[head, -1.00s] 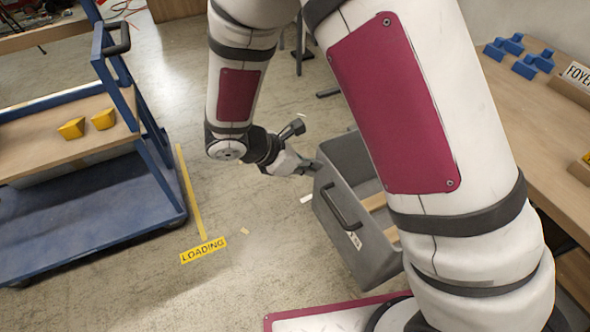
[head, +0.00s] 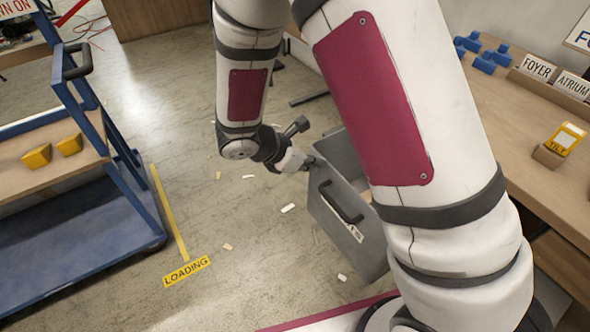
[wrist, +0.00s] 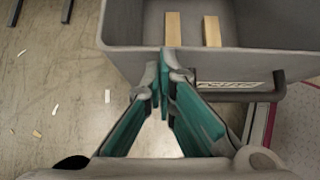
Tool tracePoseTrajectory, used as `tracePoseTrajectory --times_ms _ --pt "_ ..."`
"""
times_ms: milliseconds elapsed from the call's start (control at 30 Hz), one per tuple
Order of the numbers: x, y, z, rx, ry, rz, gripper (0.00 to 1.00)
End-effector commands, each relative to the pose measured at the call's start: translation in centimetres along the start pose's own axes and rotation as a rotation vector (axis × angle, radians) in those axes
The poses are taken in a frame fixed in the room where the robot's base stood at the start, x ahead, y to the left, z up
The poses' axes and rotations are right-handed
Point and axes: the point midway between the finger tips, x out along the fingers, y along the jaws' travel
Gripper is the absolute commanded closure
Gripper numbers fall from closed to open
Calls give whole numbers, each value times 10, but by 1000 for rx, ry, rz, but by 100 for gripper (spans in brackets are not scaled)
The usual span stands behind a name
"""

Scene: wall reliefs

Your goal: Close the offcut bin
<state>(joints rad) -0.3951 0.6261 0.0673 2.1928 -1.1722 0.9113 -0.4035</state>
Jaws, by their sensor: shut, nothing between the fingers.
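The offcut bin (head: 334,228) is a grey open-topped drawer with a dark bar handle (head: 341,202) and a small label on its front. It stands pulled out beside the workbench. In the wrist view the bin (wrist: 130,32) holds two wooden offcuts (wrist: 173,30), and its label (wrist: 228,83) and handle (wrist: 250,96) lie right of my fingers. My gripper (head: 312,163) is shut and empty, with teal fingers meeting (wrist: 163,80) at the bin's front panel, near the rim and left of the handle. I cannot tell whether the tips touch it. My arm hides part of the bin.
The wooden workbench (head: 520,140) on the right carries blue blocks, name signs and a yellow tilt device (head: 565,139). A blue cart (head: 90,215) with yellow blocks stands left. Floor with scattered chips and a yellow LOADING mark (head: 187,271) lies between.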

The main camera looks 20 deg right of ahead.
Motion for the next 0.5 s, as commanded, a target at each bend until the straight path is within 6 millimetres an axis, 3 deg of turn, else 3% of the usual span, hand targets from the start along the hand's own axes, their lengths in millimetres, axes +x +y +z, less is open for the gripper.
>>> tracePoseTrajectory --times_ms 500 --pt "104 -1 103 4 0 -3 100"
